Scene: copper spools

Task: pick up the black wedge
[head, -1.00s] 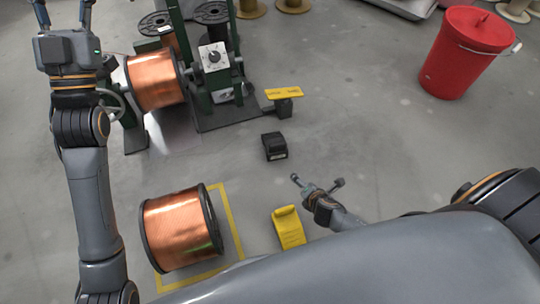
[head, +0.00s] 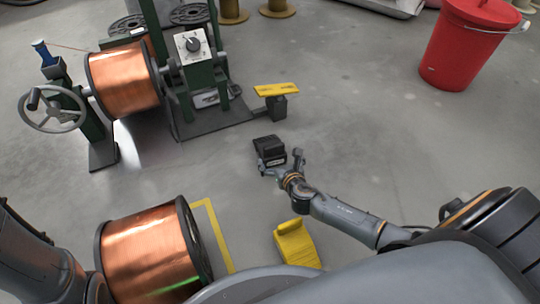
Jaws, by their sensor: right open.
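The black wedge (head: 268,148) lies on the grey floor near the middle of the head view. My right gripper (head: 280,164) is open at the wedge's near side, with one finger to its left front and one to its right. I cannot tell whether the fingers touch it. Part of the wedge's near face is close behind the fingers. My left gripper is out of view; only part of my left arm shows at the lower left.
A yellow wedge (head: 297,243) lies nearer to me. A copper spool (head: 152,252) stands by yellow floor tape (head: 213,236). A green machine holding another copper spool (head: 124,80) stands behind left, beside a yellow-topped pedal (head: 277,91). A red bucket (head: 467,45) is far right.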

